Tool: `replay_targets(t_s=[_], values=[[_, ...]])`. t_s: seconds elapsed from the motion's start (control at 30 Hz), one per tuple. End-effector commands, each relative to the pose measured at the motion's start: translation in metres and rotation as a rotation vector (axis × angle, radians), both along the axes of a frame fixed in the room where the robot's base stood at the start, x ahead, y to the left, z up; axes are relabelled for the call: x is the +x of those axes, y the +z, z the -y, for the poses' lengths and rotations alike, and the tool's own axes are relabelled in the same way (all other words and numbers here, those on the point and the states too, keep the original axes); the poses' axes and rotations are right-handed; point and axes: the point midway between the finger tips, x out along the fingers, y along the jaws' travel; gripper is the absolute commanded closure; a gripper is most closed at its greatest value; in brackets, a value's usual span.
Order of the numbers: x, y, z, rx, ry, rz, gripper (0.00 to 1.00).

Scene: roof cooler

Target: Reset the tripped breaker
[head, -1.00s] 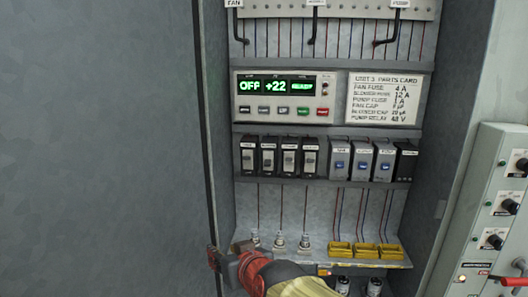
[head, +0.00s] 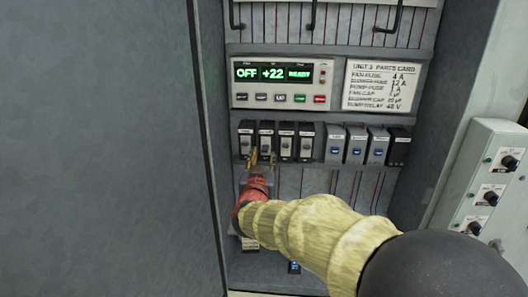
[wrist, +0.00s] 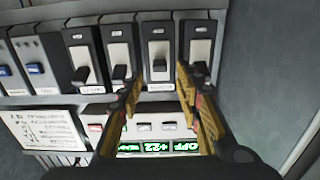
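A row of black breakers with white faces and dark levers sits below the display in the head view. The second breaker from the left (head: 266,138) is directly above my gripper (head: 262,158). In the wrist view, where the panel appears upside down, my gripper (wrist: 158,80) is open. Its fingers lie either side of that breaker's lever (wrist: 159,65), with nothing visibly held. The neighbouring breaker on the right in the wrist view (wrist: 198,47) is partly hidden by a finger. I cannot tell for sure which lever is tripped.
The control display (head: 273,73) reads OFF, +22 and READY, with buttons beneath it. A parts card (head: 381,86) is to its right. Blue-switched modules (head: 356,147) stand right of the breakers. A grey box with knobs (head: 487,185) is at far right.

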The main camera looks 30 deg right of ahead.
Motion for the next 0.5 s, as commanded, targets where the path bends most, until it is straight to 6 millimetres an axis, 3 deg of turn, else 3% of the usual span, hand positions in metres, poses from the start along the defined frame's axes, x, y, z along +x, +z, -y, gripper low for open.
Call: replay_targets(t_s=[0.2, 0.5], values=[[0.022, 0.000, 0.015, 0.000, 0.000, -0.001, 0.65], [0.028, 0.000, 0.019, 0.001, 0.001, 0.000, 0.65]])
